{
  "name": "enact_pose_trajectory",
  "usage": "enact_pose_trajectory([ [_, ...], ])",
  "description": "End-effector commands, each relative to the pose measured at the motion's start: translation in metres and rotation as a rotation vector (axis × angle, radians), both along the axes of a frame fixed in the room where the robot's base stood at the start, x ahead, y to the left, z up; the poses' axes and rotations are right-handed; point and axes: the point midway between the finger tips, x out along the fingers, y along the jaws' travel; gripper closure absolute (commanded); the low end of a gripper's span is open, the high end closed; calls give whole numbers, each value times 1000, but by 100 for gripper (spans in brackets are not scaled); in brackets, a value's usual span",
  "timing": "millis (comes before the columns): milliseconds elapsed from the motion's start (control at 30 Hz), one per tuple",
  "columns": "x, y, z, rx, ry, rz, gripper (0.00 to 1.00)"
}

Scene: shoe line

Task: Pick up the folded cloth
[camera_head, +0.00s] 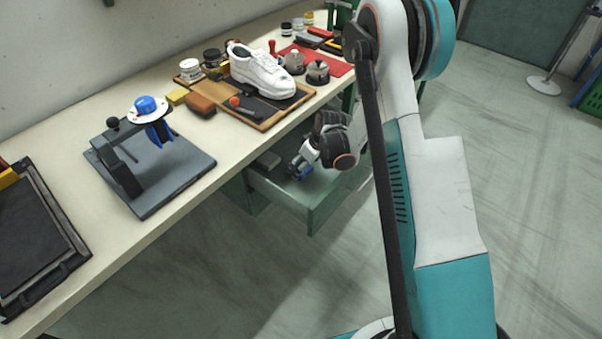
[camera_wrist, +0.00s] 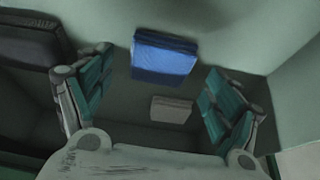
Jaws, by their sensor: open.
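The folded cloth (camera_wrist: 165,56) is a blue, layered, roughly rectangular bundle inside the open drawer (camera_head: 322,200) under the bench. In the wrist view it lies between and a little beyond the fingers of my gripper (camera_wrist: 160,66), touching neither finger as far as I can see. My gripper (camera_head: 304,158) is open and empty, reaching down into the drawer in the head view. A small patch of blue shows beside its fingertips there, but my arm hides most of the drawer's inside.
In the drawer, a small beige block (camera_wrist: 171,109) lies close to the cloth, and a dark box (camera_wrist: 28,42) is at the left. Drawer walls (camera_wrist: 296,84) rise nearby. The bench (camera_head: 105,240) above carries a white shoe (camera_head: 262,72) and a blue-topped stand (camera_head: 150,106).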

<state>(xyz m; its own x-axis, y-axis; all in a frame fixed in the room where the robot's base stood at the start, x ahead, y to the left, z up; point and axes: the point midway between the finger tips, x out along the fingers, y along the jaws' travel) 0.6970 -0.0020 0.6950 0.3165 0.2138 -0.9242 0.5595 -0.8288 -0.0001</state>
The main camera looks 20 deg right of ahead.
Motion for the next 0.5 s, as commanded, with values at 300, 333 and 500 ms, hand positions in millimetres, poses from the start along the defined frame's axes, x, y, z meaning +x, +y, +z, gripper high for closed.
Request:
enact_pose_trajectory([
  [300,6,4,-18,0,0,0,17],
  [333,6,4,-18,0,0,0,17],
  [500,6,4,-18,0,0,0,48],
])
